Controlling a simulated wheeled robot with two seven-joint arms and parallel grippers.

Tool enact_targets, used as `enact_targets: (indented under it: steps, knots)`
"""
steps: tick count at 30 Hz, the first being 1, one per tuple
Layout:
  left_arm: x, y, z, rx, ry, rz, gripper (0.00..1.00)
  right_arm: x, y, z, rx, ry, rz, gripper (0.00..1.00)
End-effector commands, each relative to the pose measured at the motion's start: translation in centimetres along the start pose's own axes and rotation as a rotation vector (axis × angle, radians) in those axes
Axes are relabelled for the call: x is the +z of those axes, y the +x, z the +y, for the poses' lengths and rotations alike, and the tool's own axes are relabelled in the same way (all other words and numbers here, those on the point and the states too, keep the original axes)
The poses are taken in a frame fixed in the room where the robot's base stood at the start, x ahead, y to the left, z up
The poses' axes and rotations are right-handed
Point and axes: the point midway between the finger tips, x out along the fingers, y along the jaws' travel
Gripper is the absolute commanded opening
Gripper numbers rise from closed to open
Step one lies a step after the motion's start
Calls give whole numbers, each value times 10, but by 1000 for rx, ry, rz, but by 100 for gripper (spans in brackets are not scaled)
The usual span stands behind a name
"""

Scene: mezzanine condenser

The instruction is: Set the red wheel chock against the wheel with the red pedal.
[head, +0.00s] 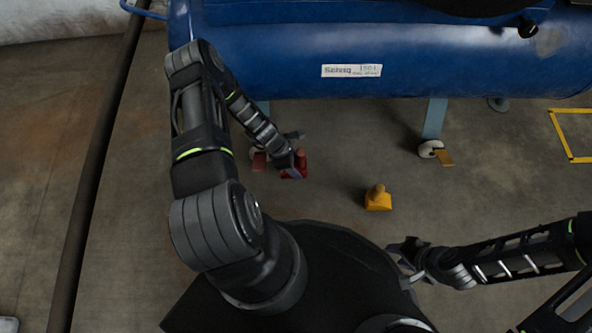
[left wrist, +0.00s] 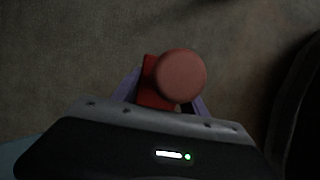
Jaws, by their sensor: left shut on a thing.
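The red wheel chock (head: 301,164) is in my left gripper (head: 293,170), close to the floor in front of the blue tank. In the left wrist view the chock's round red knob (left wrist: 181,76) shows from above, with purple fingers (left wrist: 160,95) on both sides of its body. The red pedal (head: 259,161) is just left of the chock, by a wheel (head: 253,153) mostly hidden behind my left arm. I cannot tell whether the chock touches the wheel. My right gripper (head: 411,262) is near the front, apart from everything; its finger gap is unclear.
A yellow chock (head: 378,199) stands on the floor to the right. Another wheel (head: 430,149) with an orange-brown pedal (head: 445,157) is under the blue tank (head: 430,60). A yellow floor outline (head: 568,140) lies at far right. The floor between the chocks is clear.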

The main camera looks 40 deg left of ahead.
Motion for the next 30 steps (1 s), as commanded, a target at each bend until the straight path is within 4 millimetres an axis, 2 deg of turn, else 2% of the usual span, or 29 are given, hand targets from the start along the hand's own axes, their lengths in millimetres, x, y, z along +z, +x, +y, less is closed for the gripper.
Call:
enact_targets:
  steps: [9, 21, 22, 30]
  knots:
    - [-14, 34, 0, 0, 1, -1, 0, -2, 20, 6, 0, 1, 9, 36]
    - [-15, 38, 0, 0, 1, -1, 0, -2, 22, 7, 0, 1, 11, 36]
    - [-16, 38, 0, 0, 1, 0, 52, -2, 22, 7, 0, 1, 11, 36]
    - [-15, 37, 0, 0, 0, 0, 73, -2, 21, 6, 0, 1, 11, 36]
